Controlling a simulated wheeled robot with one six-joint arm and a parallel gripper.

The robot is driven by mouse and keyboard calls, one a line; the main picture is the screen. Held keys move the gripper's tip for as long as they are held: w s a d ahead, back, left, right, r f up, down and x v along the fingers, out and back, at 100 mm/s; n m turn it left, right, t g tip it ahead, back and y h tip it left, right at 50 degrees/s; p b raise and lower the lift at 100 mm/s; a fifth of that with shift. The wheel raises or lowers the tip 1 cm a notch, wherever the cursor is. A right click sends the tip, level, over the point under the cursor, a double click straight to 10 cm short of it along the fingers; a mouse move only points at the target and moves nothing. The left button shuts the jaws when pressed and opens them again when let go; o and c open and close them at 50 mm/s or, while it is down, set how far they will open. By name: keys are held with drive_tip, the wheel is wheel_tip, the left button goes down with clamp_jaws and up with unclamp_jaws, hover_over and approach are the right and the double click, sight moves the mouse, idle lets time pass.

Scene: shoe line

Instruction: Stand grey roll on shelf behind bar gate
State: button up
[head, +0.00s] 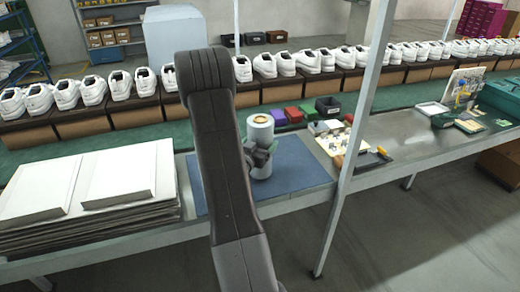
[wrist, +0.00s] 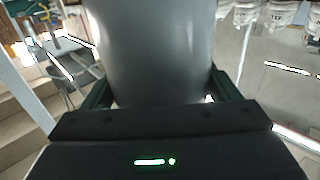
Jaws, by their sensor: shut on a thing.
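The grey roll (head: 261,134) stands upright over the blue mat (head: 303,165) in the head view, with a pale top and a tan core. My gripper (head: 262,153) is shut around its middle, partly hidden by my arm. In the wrist view the grey roll (wrist: 150,50) fills the upper middle, with a finger of my gripper (wrist: 160,95) on each side. I cannot tell whether the roll's base touches the mat. I cannot make out a shelf with a bar gate in either view.
White boards (head: 125,175) are stacked left of the mat. Red, green and dark bins (head: 327,105) stand behind it. A tool tray (head: 335,145) and a metal post (head: 352,130) are to the right. White shoes (head: 290,63) line the conveyor. A blue rack (head: 20,45) stands far left.

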drive_tip(key=shift+f, duration=1.4)
drive_tip(key=o, duration=1.3)
drive_tip(key=shift+r, duration=0.1)
